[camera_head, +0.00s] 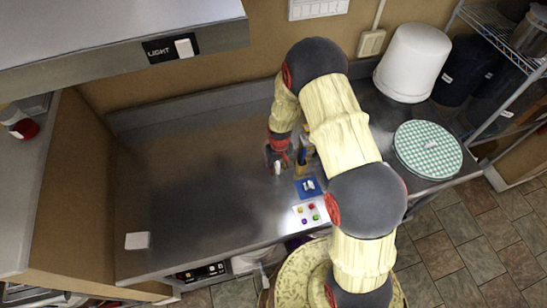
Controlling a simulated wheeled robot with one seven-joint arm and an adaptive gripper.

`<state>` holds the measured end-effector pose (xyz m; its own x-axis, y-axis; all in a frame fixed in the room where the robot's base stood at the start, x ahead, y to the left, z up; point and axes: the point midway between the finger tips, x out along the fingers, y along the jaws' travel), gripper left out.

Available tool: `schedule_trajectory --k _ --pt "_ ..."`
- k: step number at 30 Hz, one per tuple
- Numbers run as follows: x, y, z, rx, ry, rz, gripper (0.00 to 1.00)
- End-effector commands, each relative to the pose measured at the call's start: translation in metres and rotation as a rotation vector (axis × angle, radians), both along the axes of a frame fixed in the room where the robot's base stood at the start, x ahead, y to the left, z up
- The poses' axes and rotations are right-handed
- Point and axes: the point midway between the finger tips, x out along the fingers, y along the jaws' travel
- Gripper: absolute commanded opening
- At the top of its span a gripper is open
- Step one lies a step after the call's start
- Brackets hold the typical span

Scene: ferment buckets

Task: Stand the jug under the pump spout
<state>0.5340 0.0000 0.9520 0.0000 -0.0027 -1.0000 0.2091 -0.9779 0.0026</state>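My gripper (277,156) is low over the metal counter, its fingers pointing down, small and dark in this view. A small white thing (277,168) shows at its fingertips; I cannot tell whether it is gripped or stands behind them. Just right of the gripper is a narrow amber item with a blue part (302,160), partly hidden by my arm. I cannot clearly make out a jug or a pump spout; my arm covers much of the counter's right part.
The metal counter (200,190) is clear at left except a white square (137,240). A blue mat (299,190) and a white card with coloured dots (298,215) lie near its front. A white bucket (412,62), checkered round cover (427,149) and wire rack (500,45) are right.

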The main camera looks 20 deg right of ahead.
Motion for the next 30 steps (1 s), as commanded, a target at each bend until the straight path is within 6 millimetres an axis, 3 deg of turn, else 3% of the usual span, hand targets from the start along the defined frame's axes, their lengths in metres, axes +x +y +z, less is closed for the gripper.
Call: schedule_trajectory --k 9,26,30 --pt "-0.0005 -0.0001 -0.0052 0.000 0.001 0.000 0.32" --pt "-0.0005 -0.0001 -0.0050 0.000 0.001 0.000 0.01" --pt "-0.0005 -0.0001 -0.0049 0.000 0.001 0.000 0.00"
